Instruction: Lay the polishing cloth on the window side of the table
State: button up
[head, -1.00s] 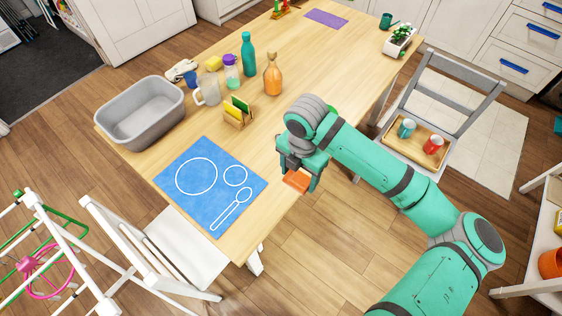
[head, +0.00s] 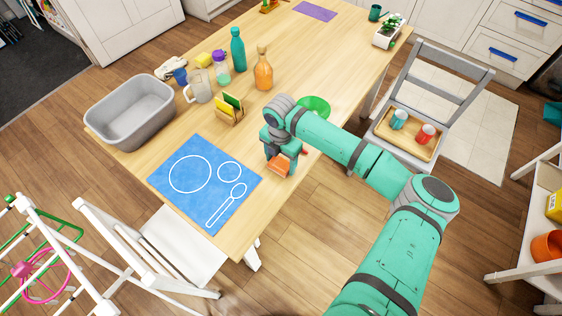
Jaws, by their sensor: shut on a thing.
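My gripper (head: 282,160) is shut on a small orange folded piece, which I take to be the polishing cloth (head: 279,167). It holds the cloth at the near right edge of the wooden table (head: 268,205), just right of the blue placemat. The gripper partly hides the cloth, and I cannot tell whether the cloth touches the tabletop. No window shows, so I cannot tell which side of the table is the window side.
The blue placemat (head: 205,183) and a grey tub (head: 130,112) take up the near left. A card holder (head: 230,113), a pitcher (head: 201,88), an orange bottle (head: 263,72) and a teal bottle (head: 238,50) stand mid-table. A green bowl (head: 316,104) sits behind my arm. A chair (head: 430,95) stands right.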

aim_at(281, 163)
jog(key=shift+f, duration=0.25)
jog(key=shift+d+f, duration=0.1)
jog(key=shift+f, duration=0.05)
jog(key=o, duration=1.1)
jog(key=shift+o, duration=0.2)
notch_tip(281, 163, up, 12)
jog(key=shift+r, duration=0.2)
